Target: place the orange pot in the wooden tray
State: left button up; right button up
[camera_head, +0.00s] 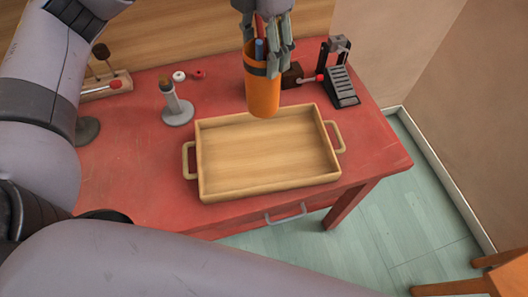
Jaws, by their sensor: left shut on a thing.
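The orange pot (262,95) is a tall cylinder with a dark band and pens or tools, including red and blue ones, standing in it. My left gripper (267,45) is shut on the pot at its upper part and holds it upright. The pot's bottom shows just over the back edge of the wooden tray (322,178); it looks raised, but its exact height is hard to tell. The tray is light wood, rectangular and empty, with a handle at each short side. My right gripper is not in view.
The tray sits on a red table (150,185). A grey stand (177,106) is left of the tray. A black stapler-like device (341,86) and a small dark block (292,75) are behind it at right.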

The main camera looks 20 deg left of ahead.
pick_arm(q)
jog(key=shift+d+r+n, duration=0.1)
jog(key=shift+n, duration=0.3)
notch_tip(320, 180, down, 20)
jog(key=p, duration=0.4)
jog(key=shift+p, duration=0.3)
jog(key=shift+f, duration=0.2)
jog(key=o, duration=1.7)
jog(key=shift+r, duration=0.1)
